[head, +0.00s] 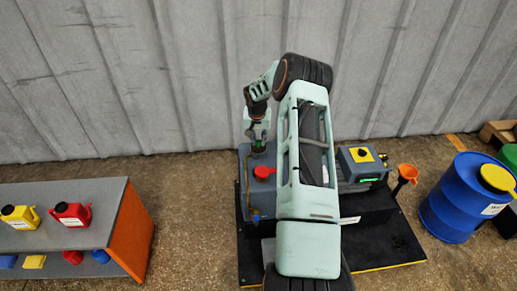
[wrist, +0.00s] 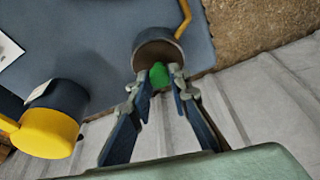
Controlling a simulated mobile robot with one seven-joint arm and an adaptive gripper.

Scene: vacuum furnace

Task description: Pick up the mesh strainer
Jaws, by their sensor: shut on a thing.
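The mesh strainer shows only as a small green part (wrist: 160,76) between my fingertips in the wrist view; its mesh is not visible. My gripper (wrist: 161,88) is shut on this green part. Just beyond the fingertips is a round grey cup-like opening (wrist: 148,51) with a brownish rim. I cannot tell whether the strainer sits inside it or clear of it. In the head view my gripper (head: 259,136) points down over the back left of the grey machine (head: 247,168), and the strainer is too small to make out there.
A red-capped part (head: 264,172) stands close to my gripper. A control box with a yellow panel (head: 361,155), an orange funnel (head: 407,172) and a blue barrel (head: 455,205) are to the right. A shelf (head: 110,205) with small canisters is at left. A corrugated wall is behind.

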